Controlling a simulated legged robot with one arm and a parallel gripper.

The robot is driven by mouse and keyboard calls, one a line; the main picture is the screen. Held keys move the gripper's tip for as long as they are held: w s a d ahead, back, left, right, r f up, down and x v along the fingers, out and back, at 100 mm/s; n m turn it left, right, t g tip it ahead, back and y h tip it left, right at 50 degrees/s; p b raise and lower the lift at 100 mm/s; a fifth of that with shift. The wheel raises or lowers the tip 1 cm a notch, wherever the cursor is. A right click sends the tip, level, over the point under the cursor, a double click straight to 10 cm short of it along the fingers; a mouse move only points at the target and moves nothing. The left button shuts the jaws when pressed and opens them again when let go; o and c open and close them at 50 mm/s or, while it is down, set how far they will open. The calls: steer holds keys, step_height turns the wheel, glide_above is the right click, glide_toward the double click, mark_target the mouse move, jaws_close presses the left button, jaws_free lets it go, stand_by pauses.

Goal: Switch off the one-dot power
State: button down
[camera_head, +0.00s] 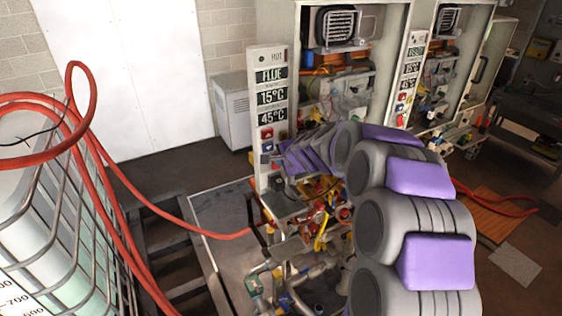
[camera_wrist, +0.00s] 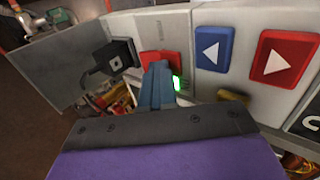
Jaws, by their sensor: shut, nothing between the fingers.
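The control panel (camera_head: 266,100) of the nearer heater shows in the head view, with lit displays and small red and blue buttons. In the wrist view, a black switch-like part (camera_wrist: 103,66) bears a white square with one dark dot. To its right is a red part (camera_wrist: 155,59), partly hidden behind my gripper (camera_wrist: 159,70). A green light (camera_wrist: 177,83) glows beside the fingers. My gripper is shut and empty, its tips at the red part; I cannot tell whether they touch. In the head view my arm reaches the panel's lower part and covers some of it.
A blue left-arrow button (camera_wrist: 213,48) and a red right-arrow button (camera_wrist: 282,57) sit to the right. Pipes and valves (camera_head: 322,215) lie below the panel. A red hose (camera_head: 200,232) runs from the left. A second heater panel (camera_head: 409,75) stands behind at right.

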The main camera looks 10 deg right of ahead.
steer(key=shift+r, duration=0.15)
steer(key=v, duration=1.3)
steer(key=shift+s+r, duration=0.15)
steer(key=shift+s, duration=0.1)
steer(key=shift+t+y, duration=0.3)
steer(key=shift+t, duration=0.5)
steer(key=f+b, duration=0.1)
steer(key=b, duration=0.1)
steer(key=s+f+b, duration=0.1)
steer(key=b, duration=0.2)
steer(key=f+b, duration=0.1)
steer(key=b, duration=0.1)
steer(key=shift+s+d+f, duration=0.3)
steer(key=shift+s+d, duration=0.05)
steer(key=shift+d, duration=0.05)
steer(key=x, duration=1.4)
